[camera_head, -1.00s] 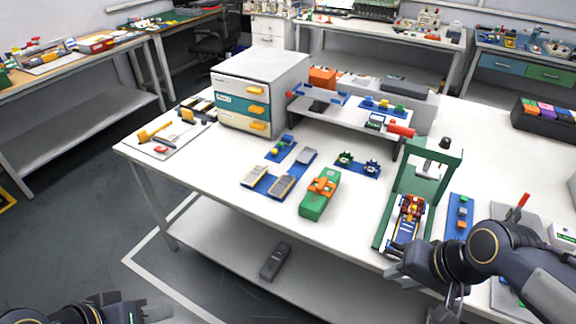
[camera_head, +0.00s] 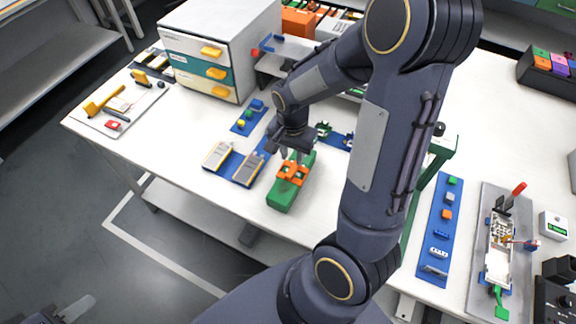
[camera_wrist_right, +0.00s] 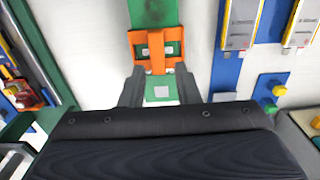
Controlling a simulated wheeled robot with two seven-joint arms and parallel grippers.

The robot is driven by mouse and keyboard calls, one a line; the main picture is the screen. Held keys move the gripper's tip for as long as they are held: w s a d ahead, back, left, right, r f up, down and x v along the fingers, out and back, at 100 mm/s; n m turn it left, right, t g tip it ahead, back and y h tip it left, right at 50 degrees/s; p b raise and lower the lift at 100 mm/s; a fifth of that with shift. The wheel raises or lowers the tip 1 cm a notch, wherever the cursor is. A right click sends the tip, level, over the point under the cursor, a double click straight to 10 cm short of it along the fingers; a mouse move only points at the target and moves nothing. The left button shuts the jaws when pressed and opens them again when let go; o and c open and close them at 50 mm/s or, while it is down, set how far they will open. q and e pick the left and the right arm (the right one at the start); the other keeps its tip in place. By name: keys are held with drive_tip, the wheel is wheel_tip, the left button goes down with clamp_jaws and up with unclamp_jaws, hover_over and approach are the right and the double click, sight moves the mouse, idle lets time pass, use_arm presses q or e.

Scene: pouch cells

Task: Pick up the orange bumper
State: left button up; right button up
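The orange bumper (camera_head: 292,172) sits on a green block (camera_head: 281,197) on the white table. It also shows in the right wrist view (camera_wrist_right: 157,50), with a notch facing the gripper and two light square pads. My right gripper (camera_head: 294,156) is right above and beside the bumper. In the right wrist view, the right gripper (camera_wrist_right: 158,75) is open, its fingertips on either side of the block, close to the bumper's near edge. Whether they touch it, I cannot tell. My left gripper (camera_head: 75,308) is only partly in view at the bottom left, away from the table.
A drawer cabinet (camera_head: 217,50) stands behind. A green press frame (camera_head: 440,150) is partly hidden by my right arm. A blue strip of parts (camera_head: 439,235) lies on the right.

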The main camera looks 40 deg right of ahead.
sight(293, 168)
wheel_tip(293, 168, down, 5)
drive_tip(key=shift+s+f+p, duration=0.1)
drive_tip(key=shift+s+p, duration=0.05)
drive_tip(key=shift+p, duration=0.2)
drive_tip(key=shift+c, duration=0.4)
clamp_jaws()
